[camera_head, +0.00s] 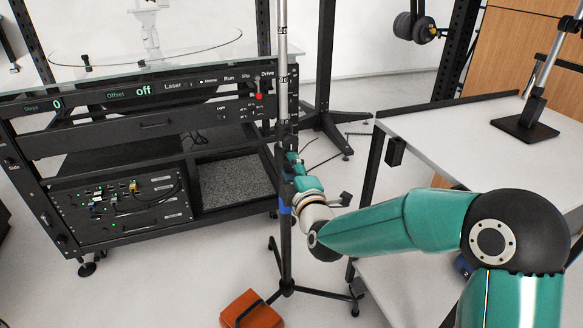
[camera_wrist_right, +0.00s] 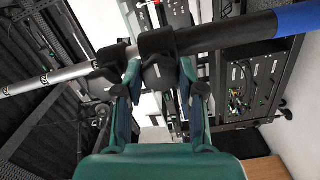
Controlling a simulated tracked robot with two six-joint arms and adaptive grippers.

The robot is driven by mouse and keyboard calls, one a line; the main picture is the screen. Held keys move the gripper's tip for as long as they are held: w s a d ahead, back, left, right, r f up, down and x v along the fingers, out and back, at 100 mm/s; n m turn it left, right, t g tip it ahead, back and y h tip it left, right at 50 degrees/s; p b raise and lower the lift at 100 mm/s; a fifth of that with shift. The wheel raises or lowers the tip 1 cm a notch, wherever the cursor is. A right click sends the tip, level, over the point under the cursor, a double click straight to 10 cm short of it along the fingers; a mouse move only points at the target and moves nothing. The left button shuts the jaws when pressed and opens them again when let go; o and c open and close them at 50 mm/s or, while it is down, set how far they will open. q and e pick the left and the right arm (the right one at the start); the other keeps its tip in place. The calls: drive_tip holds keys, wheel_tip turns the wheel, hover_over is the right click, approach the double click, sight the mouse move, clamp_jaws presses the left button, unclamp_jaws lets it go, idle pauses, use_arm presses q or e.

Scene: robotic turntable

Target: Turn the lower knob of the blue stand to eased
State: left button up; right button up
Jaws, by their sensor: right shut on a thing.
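The stand is a tall pole (camera_head: 283,85) with a silver upper part, a black lower tube and a blue band (camera_head: 284,208) on it, on black tripod legs (camera_head: 318,292). In the right wrist view the pole runs slantwise, with the blue band (camera_wrist_right: 297,16) at the upper right. A black knob (camera_wrist_right: 156,72) sits on a black collar (camera_wrist_right: 157,44) there. My right gripper (camera_wrist_right: 160,74) has its fingers on either side of the knob, shut on it. In the head view my right gripper (camera_head: 291,158) is at the pole, above the blue band. The knob's marking is not readable. My left gripper is out of view.
A black rack (camera_head: 150,125) with a glass top and lit panel stands left of the pole. A white table (camera_head: 450,135) is at the right. An orange block (camera_head: 252,310) lies by the tripod. Floor at the lower left is clear.

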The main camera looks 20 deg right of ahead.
drive_tip(key=shift+a+f, duration=0.15)
drive_tip(key=shift+f, duration=0.05)
idle(0.3)
drive_tip(key=o, duration=1.1)
drive_tip(key=shift+o, duration=0.3)
drive_tip(key=shift+r, duration=0.1)
